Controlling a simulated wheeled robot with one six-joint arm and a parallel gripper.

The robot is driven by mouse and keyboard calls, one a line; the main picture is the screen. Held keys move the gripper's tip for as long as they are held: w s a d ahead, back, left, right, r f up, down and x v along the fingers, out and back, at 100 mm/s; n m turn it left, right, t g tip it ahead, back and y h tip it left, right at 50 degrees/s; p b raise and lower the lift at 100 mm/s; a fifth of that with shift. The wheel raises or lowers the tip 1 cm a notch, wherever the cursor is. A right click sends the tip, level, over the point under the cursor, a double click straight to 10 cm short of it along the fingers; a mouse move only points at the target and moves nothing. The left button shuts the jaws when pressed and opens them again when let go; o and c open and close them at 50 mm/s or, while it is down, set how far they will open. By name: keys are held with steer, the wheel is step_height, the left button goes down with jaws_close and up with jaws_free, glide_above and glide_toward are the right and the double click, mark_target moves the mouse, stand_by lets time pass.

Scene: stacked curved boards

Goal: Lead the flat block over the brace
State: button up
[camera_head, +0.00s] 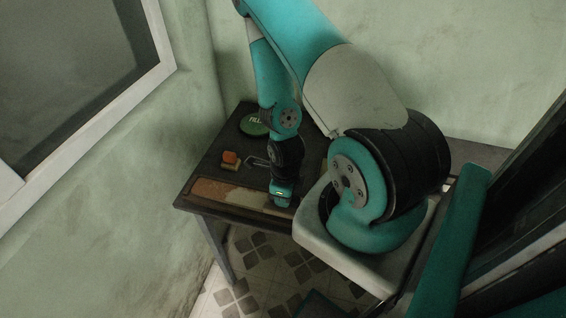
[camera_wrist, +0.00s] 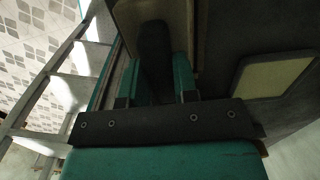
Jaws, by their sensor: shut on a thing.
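My gripper (camera_head: 281,203) points down at the front edge of the dark table. In the wrist view, its two teal fingers (camera_wrist: 157,80) are shut on a dark, round-ended piece (camera_wrist: 154,42). I cannot tell whether this is the flat block, since its lower part is hidden between the fingers. A long flat board (camera_head: 215,191), brown at the left and pale towards the gripper, lies along the front edge. A thin bent grey bar (camera_head: 256,161), possibly the brace, lies just behind and left of the gripper. The arm hides part of the table.
An orange block (camera_head: 230,157) sits by a tan piece (camera_head: 231,167) at the left. A green round tin (camera_head: 254,125) stands at the back. A pale framed panel (camera_wrist: 272,75) shows right of the fingers. The table top (camera_head: 213,160) is bare at the left edge.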

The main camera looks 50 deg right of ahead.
steer(key=shift+w+a+r, duration=0.1)
steer(key=shift+w+a, duration=0.2)
steer(key=shift+w, duration=0.45)
steer(key=shift+w+a, duration=0.3)
steer(key=shift+w, duration=0.4)
steer(key=shift+w+a, duration=0.3)
steer(key=shift+w, duration=0.4)
steer(key=shift+w+a, duration=0.25)
steer(key=shift+w, duration=0.45)
steer(key=shift+w+a+f, duration=0.1)
steer(key=shift+w+a, duration=0.2)
steer(key=shift+w, duration=0.4)
steer(key=shift+w+a+f, duration=0.1)
steer(key=shift+w+a, duration=0.2)
steer(key=shift+w, duration=0.4)
steer(key=shift+w, duration=0.15)
steer(key=shift+w+a+r, duration=0.1)
steer(key=shift+w+a, duration=0.2)
steer(key=shift+w, duration=0.4)
steer(key=shift+w+a+r, duration=0.1)
steer(key=shift+w+a, duration=0.2)
steer(key=shift+w, duration=0.35)
